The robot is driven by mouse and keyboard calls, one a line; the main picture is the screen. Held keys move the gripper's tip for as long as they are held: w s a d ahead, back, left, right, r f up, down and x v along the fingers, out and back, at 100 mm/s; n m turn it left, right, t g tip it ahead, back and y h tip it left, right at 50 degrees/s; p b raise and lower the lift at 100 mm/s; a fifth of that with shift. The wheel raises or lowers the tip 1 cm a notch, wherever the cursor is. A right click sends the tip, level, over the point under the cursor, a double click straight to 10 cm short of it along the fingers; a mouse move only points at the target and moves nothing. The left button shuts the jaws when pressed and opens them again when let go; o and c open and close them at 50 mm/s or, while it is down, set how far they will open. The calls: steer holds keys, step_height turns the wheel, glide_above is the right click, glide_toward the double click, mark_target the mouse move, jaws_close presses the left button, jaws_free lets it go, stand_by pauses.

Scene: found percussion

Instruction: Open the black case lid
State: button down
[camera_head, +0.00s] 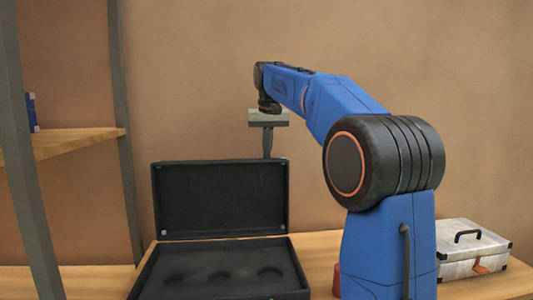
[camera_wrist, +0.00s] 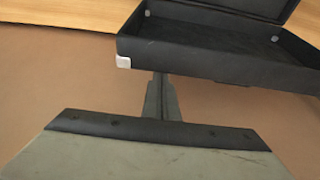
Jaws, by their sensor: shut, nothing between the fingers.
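The black case stands on the wooden table. Its lid (camera_head: 221,198) is raised upright at the back, inner face showing. Its base (camera_head: 222,268) lies open in front, with a dark lining and three round recesses. In the wrist view, part of the case (camera_wrist: 225,65) with a metal corner fills the top. My gripper (camera_head: 267,154) points down at the lid's top edge, right of its middle. Its fingers (camera_wrist: 160,78) are together and empty, and their tips reach close to the case. Whether they touch the lid I cannot tell.
A silver case (camera_head: 472,254) with a black handle is at the right, behind my arm. A small red thing (camera_head: 337,280) shows beside my arm. A wooden shelf (camera_head: 70,141) on grey posts stands at the left, with a blue object (camera_head: 31,111) on it.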

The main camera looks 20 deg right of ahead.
mark_target(268, 159)
steer(key=shift+s+a+r+t, duration=0.1)
steer(key=shift+s+a, duration=0.1)
steer(key=shift+s, duration=0.4)
steer(key=shift+s+a+r+t, duration=0.1)
steer(key=shift+s+a+r, duration=0.1)
steer(key=shift+s, duration=0.45)
steer(key=shift+s+a+r+t, duration=0.1)
steer(key=shift+s+a, duration=0.1)
steer(key=shift+s, duration=0.4)
